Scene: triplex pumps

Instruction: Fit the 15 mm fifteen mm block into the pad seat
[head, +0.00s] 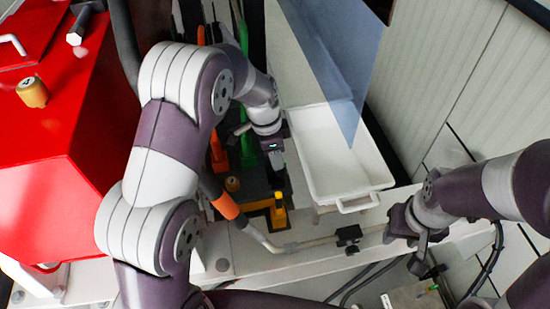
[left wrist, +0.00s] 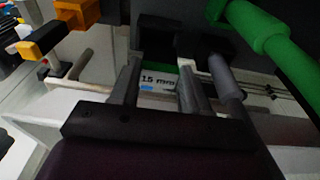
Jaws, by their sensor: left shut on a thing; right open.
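In the left wrist view, my left gripper (left wrist: 158,88) is shut on the fifteen mm block (left wrist: 160,79). The block's pale face reads 15 mm and has a blue patch. In the head view, my left gripper (head: 277,166) points down among dark tool holders, left of the white tray; the block cannot be made out there. I cannot pick out the pad seat in either view, nor tell whether the block touches anything below. My right gripper (head: 416,240) is open at the lower right of the head view, near the white ledge.
The white tray (head: 378,200) stands right of my left gripper. A green-handled tool (left wrist: 265,32) is close to it in the wrist view. An orange-gripped bar (head: 226,207) and yellow piece (head: 279,213) are nearby. A red housing (head: 50,200) fills the left.

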